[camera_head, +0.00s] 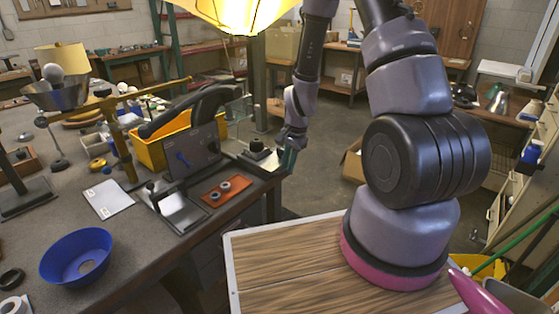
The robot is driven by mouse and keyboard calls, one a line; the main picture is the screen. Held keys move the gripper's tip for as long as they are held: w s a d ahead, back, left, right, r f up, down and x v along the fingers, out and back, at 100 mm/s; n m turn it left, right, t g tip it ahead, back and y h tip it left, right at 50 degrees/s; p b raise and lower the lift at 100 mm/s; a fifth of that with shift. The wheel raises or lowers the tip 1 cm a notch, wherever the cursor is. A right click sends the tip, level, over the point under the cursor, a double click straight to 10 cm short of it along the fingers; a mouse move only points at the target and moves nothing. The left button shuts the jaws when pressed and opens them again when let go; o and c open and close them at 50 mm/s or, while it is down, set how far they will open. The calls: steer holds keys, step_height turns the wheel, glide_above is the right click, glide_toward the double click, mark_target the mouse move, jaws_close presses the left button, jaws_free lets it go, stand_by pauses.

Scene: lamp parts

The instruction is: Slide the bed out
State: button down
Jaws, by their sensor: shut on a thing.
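A small pale flat plate, which looks like the bed (266,167), sits at the right edge of the grey workbench, with a dark knobbed block (257,151) on it. My gripper (285,161) reaches down to the right end of this plate and is shut on it. The fingertips are small and partly hidden, so the exact grip point is unclear. A black curved machine arm (188,108) and a dark panel (190,152) stand just left of the plate.
A metal tray (183,214), an orange mat with rings (226,188), white paper (107,199) and a blue bowl (77,258) lie on the workbench. A yellow bin (150,153) stands behind. Open floor (325,185) lies right of the bench, beyond my wooden-topped base.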

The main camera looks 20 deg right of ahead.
steer(key=shift+s+d, duration=0.8)
steer(key=shift+s, duration=0.35)
steer(key=shift+f, duration=0.1)
steer(key=c, duration=0.9)
jaws_free()
steer(key=shift+s+d, duration=0.1)
steer(key=shift+o, duration=0.2)
step_height(320, 180, up, 11)
steer(key=s+d, duration=0.1)
steer(key=shift+s, duration=0.25)
